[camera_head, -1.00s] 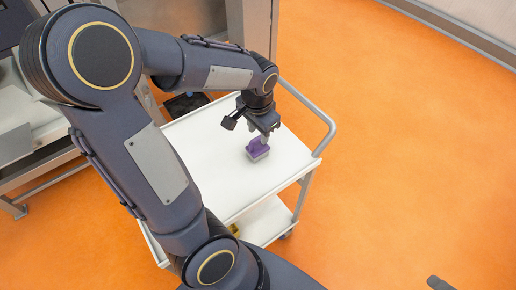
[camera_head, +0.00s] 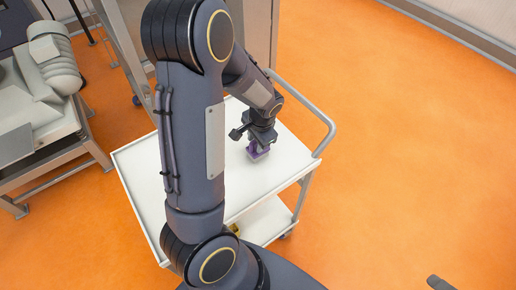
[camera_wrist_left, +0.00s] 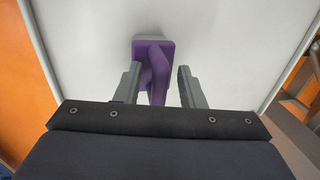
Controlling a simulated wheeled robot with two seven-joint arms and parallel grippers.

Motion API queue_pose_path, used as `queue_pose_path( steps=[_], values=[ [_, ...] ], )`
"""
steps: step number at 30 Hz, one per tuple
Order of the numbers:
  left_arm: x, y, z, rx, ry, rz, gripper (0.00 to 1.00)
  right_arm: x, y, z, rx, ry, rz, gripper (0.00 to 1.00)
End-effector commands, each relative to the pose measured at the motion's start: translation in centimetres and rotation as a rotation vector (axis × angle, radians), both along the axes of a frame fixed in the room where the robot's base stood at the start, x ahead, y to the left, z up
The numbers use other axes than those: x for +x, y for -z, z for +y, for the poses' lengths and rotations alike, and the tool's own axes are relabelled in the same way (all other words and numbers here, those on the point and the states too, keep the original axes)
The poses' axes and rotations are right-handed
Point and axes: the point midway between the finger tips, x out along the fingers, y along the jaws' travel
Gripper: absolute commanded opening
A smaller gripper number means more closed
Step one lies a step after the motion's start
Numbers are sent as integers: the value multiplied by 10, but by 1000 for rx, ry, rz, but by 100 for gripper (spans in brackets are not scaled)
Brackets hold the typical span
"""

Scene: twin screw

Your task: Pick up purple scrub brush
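The purple scrub brush (camera_head: 258,152) stands on the white cart top, partly hidden by my left gripper in the head view. In the left wrist view the purple brush (camera_wrist_left: 154,62) shows a flat block and a handle rising between the fingers. My left gripper (camera_head: 257,142) points down over the brush. Its two fingers (camera_wrist_left: 160,88) are apart, one on each side of the handle; a gap shows on the right side, and the left finger is very near the handle. A small dark piece at the bottom right edge of the head view may be part of my right gripper (camera_head: 438,283).
The white cart (camera_head: 140,175) has a raised rim and a push handle (camera_head: 318,125) at the right. Its top is otherwise bare where visible. A lower shelf (camera_head: 262,222) holds something yellow, mostly hidden. A metal bench (camera_head: 50,160) stands at the left. Orange floor is clear at right.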

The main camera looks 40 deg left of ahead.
Motion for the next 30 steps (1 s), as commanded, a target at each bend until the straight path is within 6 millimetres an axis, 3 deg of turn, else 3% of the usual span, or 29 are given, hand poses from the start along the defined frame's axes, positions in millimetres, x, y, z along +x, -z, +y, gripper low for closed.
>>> queue_pose_path(
  steps=[5,13,30],
  values=[
    [0,0,0,0,0,0,33,0,0,0,0,0,0,81],
    [0,0,0,0,0,0,0,0,0,0,0,0,0,81],
    [1,-9,0,0,-1,-4,0,0,2,0,0,0,0,81]
  ],
)
